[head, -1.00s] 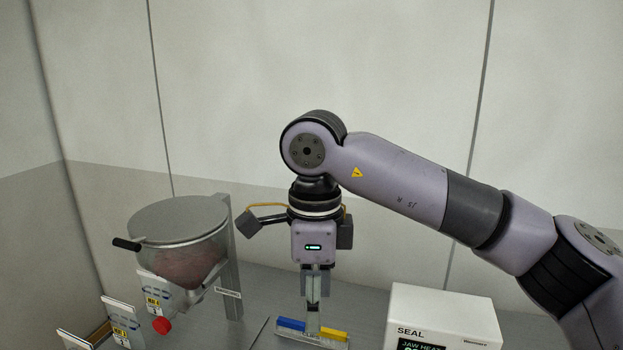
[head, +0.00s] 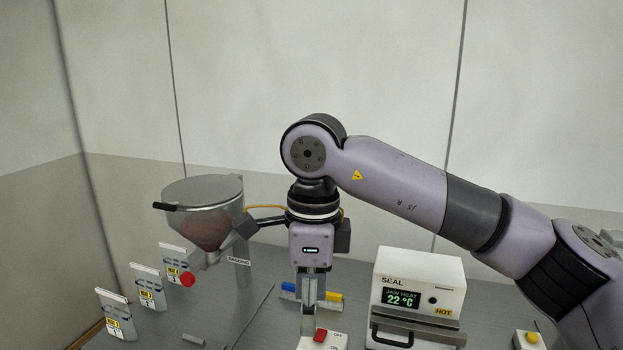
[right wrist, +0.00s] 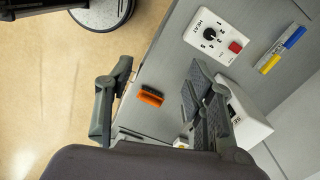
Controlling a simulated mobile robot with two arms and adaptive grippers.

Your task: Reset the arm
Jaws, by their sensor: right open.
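My right arm comes in from the right in the head view, bent at a purple joint, with its gripper (head: 309,328) hanging straight down over the work surface. The fingers look edge-on there. In the right wrist view the right gripper (right wrist: 160,115) has its two fingers spread wide apart. Nothing is held between them; the grey bench and an orange and black brush-like item (right wrist: 150,95) show in the gap below. My left gripper is not in view.
A sealer (head: 418,270) reading 22 °C stands right of the gripper. A heat control box (right wrist: 213,35) is near it. A hopper (head: 205,205) and several pouches (head: 148,287) are left. A blue-yellow strip (right wrist: 282,50) lies behind. A yellow-button box (head: 527,341) is lower right.

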